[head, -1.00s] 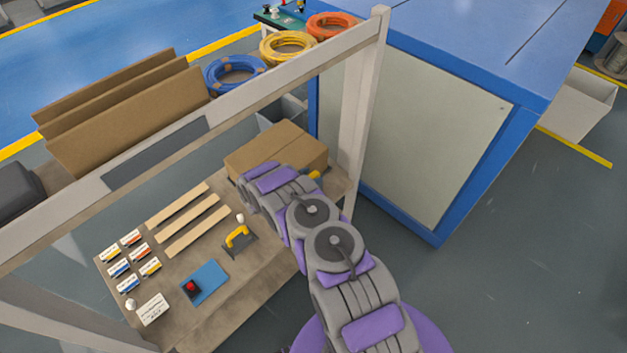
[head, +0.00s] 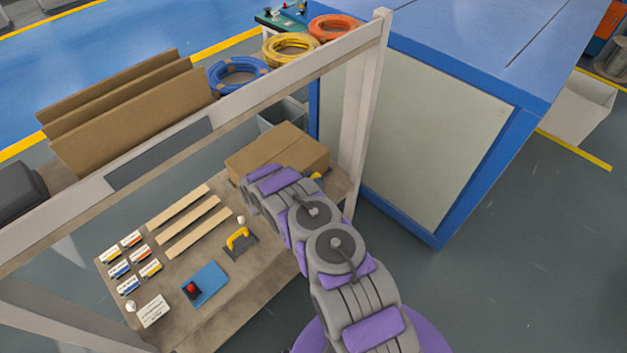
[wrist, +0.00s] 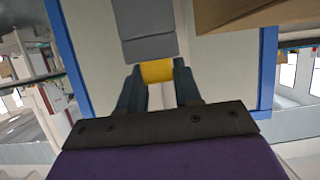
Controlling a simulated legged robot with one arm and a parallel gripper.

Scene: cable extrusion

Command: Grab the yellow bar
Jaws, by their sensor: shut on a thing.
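My gripper (wrist: 157,80) shows in the wrist view, its two dark fingers closed on the yellow bar (wrist: 157,71). Only a short yellow face shows between the fingers, and the rest of the bar is hidden. In the head view my arm covers the gripper. A small yellow piece (head: 316,176) shows just right of the arm, by the cardboard box; it appears to be the same bar. A separate yellow handle (head: 238,238) stands on a dark base on the workbench, apart from my arm.
The workbench (head: 232,309) holds a cardboard box (head: 290,143), wooden strips (head: 194,220), a blue pad (head: 210,283) and several small labelled packs. A pale frame post (head: 362,110) rises beside the box. A large blue-edged cabinet (head: 420,140) stands to the right.

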